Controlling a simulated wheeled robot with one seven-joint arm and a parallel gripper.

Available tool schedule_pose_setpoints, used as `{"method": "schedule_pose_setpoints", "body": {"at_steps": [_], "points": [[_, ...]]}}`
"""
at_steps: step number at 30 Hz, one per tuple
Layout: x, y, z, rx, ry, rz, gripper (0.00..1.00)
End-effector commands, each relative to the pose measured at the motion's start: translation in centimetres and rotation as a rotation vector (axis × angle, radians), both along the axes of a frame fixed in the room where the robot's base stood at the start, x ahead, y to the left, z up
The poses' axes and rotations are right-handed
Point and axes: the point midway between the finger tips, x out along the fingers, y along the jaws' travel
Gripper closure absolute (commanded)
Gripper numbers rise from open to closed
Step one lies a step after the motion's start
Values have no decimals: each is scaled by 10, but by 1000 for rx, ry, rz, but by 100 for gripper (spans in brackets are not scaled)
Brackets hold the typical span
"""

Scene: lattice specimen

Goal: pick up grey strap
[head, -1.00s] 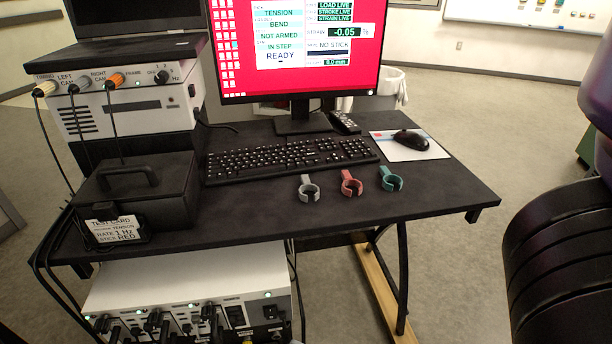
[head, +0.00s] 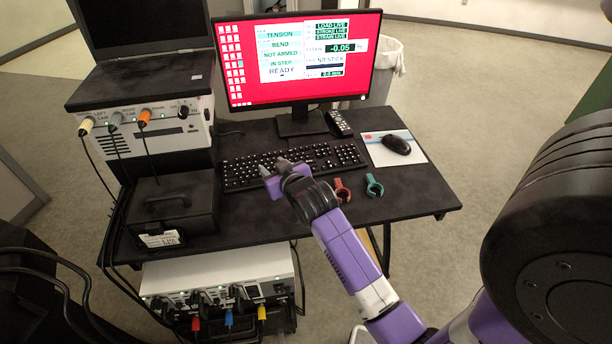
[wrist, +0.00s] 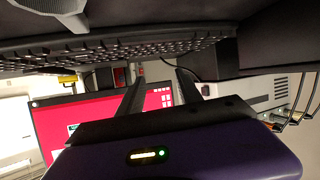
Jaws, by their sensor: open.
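The grey strap is not visible in the head view now; my arm covers the spot left of the red strap. A pale grey piece (wrist: 50,5) at the top left edge of the wrist view may be part of it, but it is cut off. My gripper (head: 274,167) is over the front of the keyboard in the head view. Its two fingers stand apart in the wrist view (wrist: 160,85), with nothing between them. They point toward the monitor (head: 300,60).
A red strap (head: 342,190) and a green strap (head: 374,187) lie right of my arm on the dark desk (head: 415,195). The keyboard (head: 345,155) is behind them, with a mouse (head: 396,145) at right. A black box (head: 175,205) stands at left.

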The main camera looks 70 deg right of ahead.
Motion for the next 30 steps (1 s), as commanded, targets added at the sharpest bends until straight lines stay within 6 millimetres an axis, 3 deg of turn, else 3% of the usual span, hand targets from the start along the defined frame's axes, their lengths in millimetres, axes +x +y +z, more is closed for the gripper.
{"method": "schedule_pose_setpoints", "body": {"at_steps": [1, 6, 9, 11, 14, 21, 25, 30], "points": [[4, -25, 26, 36, 23, -45, 58], [1, -87, 52, 213, 142, -175, 58], [-7, -111, 65, 356, 229, -243, 58], [-14, -115, 67, 455, 290, -275, 58], [-29, -105, 56, 622, 407, -309, 58], [-71, -46, 22, 902, 653, -333, 58], [-80, -33, 19, 951, 699, -336, 58], [-81, -31, 4, 959, 707, -339, 58]]}}
